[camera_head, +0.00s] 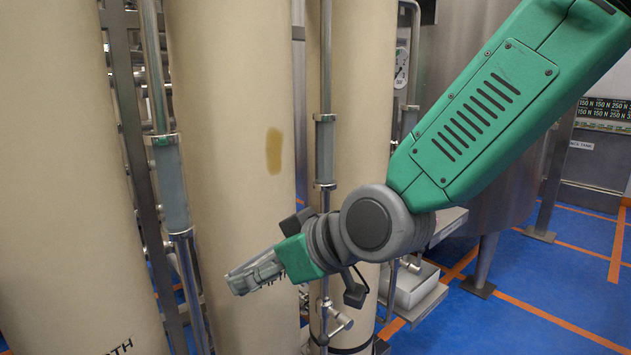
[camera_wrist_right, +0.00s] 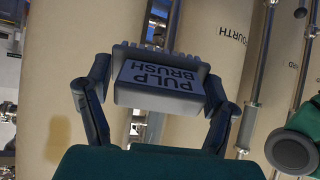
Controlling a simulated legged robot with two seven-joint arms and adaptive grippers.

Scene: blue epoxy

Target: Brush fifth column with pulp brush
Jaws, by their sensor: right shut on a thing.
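The pulp brush (camera_wrist_right: 165,82) is a grey block with a ridged bristle edge and a label reading PULP BRUSH. My right gripper (camera_head: 243,281) is shut on it, with one finger on each side in the right wrist view. In the head view the brush is hard to tell from the fingers. A beige column (camera_head: 235,110) with a brown stain (camera_head: 274,151) stands behind the gripper, which is below and left of the stain. The stain also shows in the right wrist view (camera_wrist_right: 58,138). My left gripper is out of view.
A beige column (camera_head: 60,180) at the left has a label ending in TH; one reads FOURTH (camera_wrist_right: 239,35) in the right wrist view. Another column (camera_head: 350,130) stands behind at right. Steel pipes with grey sleeves (camera_head: 171,185) run between columns. Blue floor (camera_head: 560,285) is clear at right.

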